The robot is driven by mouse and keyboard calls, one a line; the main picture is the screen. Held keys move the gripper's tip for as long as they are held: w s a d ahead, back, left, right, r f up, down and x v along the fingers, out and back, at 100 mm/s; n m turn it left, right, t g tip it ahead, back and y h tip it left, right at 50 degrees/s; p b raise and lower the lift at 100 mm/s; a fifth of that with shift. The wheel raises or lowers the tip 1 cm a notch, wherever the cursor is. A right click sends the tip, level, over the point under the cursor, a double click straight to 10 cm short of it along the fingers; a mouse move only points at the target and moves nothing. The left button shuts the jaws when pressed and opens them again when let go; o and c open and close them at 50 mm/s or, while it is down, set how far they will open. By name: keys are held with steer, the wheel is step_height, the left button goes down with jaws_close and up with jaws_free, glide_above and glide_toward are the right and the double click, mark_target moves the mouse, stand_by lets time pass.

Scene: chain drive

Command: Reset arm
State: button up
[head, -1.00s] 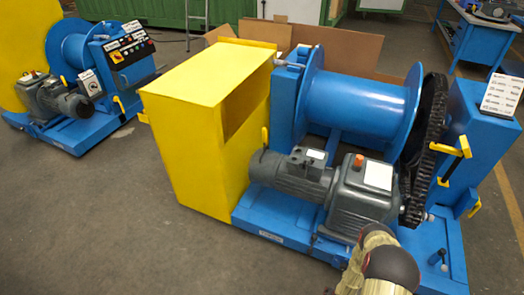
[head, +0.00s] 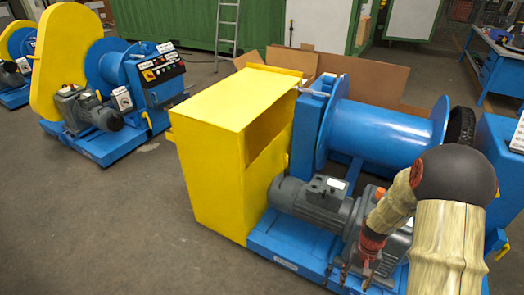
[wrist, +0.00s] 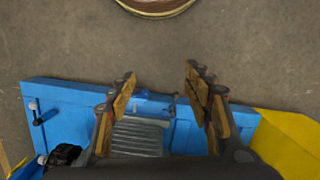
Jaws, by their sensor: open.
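My arm (head: 445,215) reaches in from the lower right of the head view, with a dark round joint and pale, tan links. My gripper (head: 352,278) points down in front of the grey gearbox and motor (head: 310,197) of the nearest blue winch. In the wrist view my gripper (wrist: 160,84) is open, its two fingers apart with nothing between them. Beyond and below the fingers lie the winch's blue base (wrist: 65,105) and a finned grey motor (wrist: 138,137).
A yellow cover (head: 215,150) stands left of the blue drum (head: 385,135). Cardboard (head: 360,80) lies behind. More winches stand at the left, one with a control panel (head: 162,68). A blue workbench (head: 500,70) is at the back right. Floor between the winches is clear.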

steer(key=s+a+r+n+t+p, duration=0.1)
steer(key=s+a+r, duration=0.3)
steer(key=r, duration=1)
steer(key=s+a+r+n+t+p, duration=0.1)
steer(key=s+a+r+t, duration=0.3)
steer(key=r, duration=1)
steer(key=s+a+r+n+t+p, duration=0.2)
steer(key=s+a+r, duration=0.3)
steer(key=r, duration=0.9)
steer(key=shift+a+r+t+h, duration=0.3)
steer(key=shift+a, duration=0.7)
